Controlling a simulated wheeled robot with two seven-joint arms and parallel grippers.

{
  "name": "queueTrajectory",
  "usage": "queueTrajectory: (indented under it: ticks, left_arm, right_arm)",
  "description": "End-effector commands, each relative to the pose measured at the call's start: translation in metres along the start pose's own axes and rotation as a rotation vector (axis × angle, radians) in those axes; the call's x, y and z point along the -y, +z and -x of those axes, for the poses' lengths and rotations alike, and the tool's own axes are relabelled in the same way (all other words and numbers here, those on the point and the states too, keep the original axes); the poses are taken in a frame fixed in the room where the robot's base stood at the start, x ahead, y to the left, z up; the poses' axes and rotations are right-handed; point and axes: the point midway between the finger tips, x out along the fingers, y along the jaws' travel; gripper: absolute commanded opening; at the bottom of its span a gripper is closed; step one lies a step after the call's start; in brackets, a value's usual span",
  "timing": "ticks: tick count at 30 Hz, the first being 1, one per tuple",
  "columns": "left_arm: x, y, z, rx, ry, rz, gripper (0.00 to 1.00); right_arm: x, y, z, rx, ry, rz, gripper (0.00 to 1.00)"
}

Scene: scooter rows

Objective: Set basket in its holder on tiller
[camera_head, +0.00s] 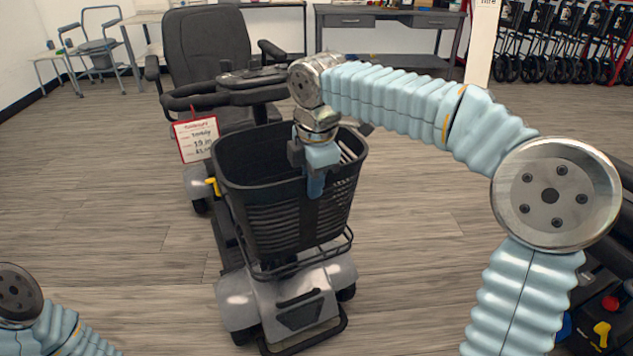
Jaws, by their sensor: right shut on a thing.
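A black mesh basket (262,218) is at the front of a silver-and-black mobility scooter, below the tiller (262,92). Its open top faces up and it looks roughly upright. My right gripper (316,182) comes down over the basket's near right rim and is shut on it. The basket's back side and the holder on the tiller are hidden behind the basket, so I cannot tell whether it is seated or only close. Part of my left arm shows at the bottom left, but its gripper is out of view.
A red-and-white price tag (197,138) hangs left of the tiller. The scooter's black seat (205,50) stands behind. Another scooter (605,305) is at the lower right. Desks (390,20) and a row of walkers (565,40) line the back. Open wood floor surrounds the scooter.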

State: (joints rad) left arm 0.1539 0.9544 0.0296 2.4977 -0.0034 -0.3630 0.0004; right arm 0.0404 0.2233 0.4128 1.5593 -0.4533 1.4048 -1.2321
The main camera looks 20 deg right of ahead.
Motion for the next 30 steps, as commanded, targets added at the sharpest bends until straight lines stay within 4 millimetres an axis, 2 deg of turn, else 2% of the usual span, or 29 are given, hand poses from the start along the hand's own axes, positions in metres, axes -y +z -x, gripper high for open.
queueTrajectory:
  ticks: [11, 30]
  left_arm:
    - [0.001, 0.0, -0.003, 0.0, 0.0, 0.0, 0.78]
    - [0.01, -0.001, -0.019, -0.004, -0.004, 0.004, 0.78]
  right_arm:
    - [-0.003, 0.0, -0.005, 0.0, 0.004, 0.0, 0.0]
    - [-0.002, 0.001, -0.038, 0.0, 0.004, 0.0, 0.0]
